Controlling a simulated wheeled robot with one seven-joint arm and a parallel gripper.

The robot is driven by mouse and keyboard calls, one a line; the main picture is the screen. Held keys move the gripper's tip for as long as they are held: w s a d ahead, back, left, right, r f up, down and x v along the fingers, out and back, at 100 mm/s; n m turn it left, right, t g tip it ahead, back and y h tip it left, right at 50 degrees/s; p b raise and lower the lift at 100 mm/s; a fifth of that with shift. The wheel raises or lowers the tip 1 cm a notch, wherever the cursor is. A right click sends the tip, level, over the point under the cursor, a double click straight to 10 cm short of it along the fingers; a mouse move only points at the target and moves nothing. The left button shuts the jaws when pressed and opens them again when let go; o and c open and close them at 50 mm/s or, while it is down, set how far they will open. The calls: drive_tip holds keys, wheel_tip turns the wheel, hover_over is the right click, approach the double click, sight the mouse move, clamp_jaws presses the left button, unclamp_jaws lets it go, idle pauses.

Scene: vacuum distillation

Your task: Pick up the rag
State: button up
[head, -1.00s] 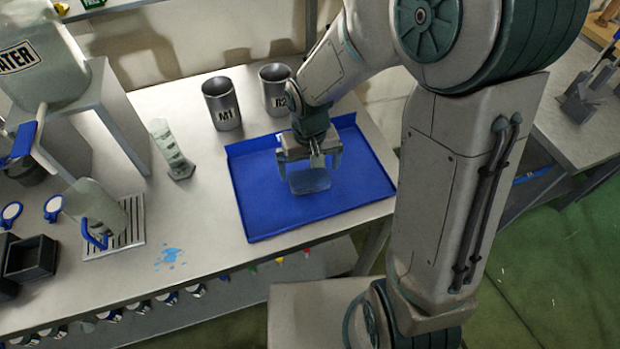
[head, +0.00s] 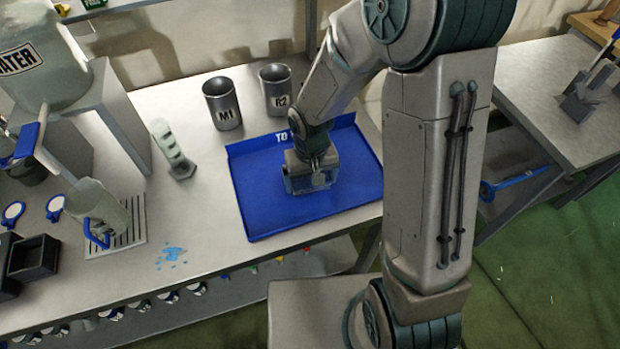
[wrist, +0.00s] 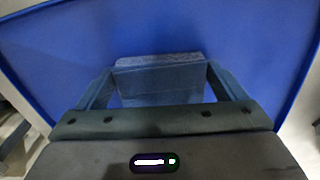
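The rag (wrist: 160,80) is a folded blue-grey cloth on the blue tray (head: 262,209). In the head view the rag (head: 310,182) shows as a pale bluish patch at my gripper, partly hidden by it. My gripper (wrist: 160,72) is low over the tray with its two fingers spread, one on each side of the rag. The rag nearly fills the space between the fingertips. I cannot tell whether the fingertips touch it. In the head view my gripper (head: 314,184) points down into the tray.
Two metal beakers, M1 (head: 222,104) and R2 (head: 275,90), stand behind the tray. A graduated cylinder (head: 171,150) stands to its left. A blue spill (head: 171,257) lies on the white bench. A glass jug (head: 97,209) sits on a slatted drain further left.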

drive_tip(key=shift+r, duration=0.1)
drive_tip(key=shift+r, duration=0.5)
drive_tip(key=r, duration=0.3)
drive_tip(key=shift+s+d+r+b, duration=0.2)
drive_tip(key=shift+s+r+b, duration=0.1)
drive_tip(key=shift+s, duration=0.1)
drive_tip(key=s+d+r, duration=0.3)
drive_tip(key=s+r, duration=0.3)
drive_tip(key=s, duration=0.4)
drive_tip(key=shift+d+r+b, duration=0.15)
drive_tip(key=shift+d+b, duration=0.1)
drive_tip(key=shift+b, duration=0.05)
drive_tip(key=shift+s, duration=0.1)
drive_tip(key=o, duration=0.4)
drive_tip(key=c, duration=0.3)
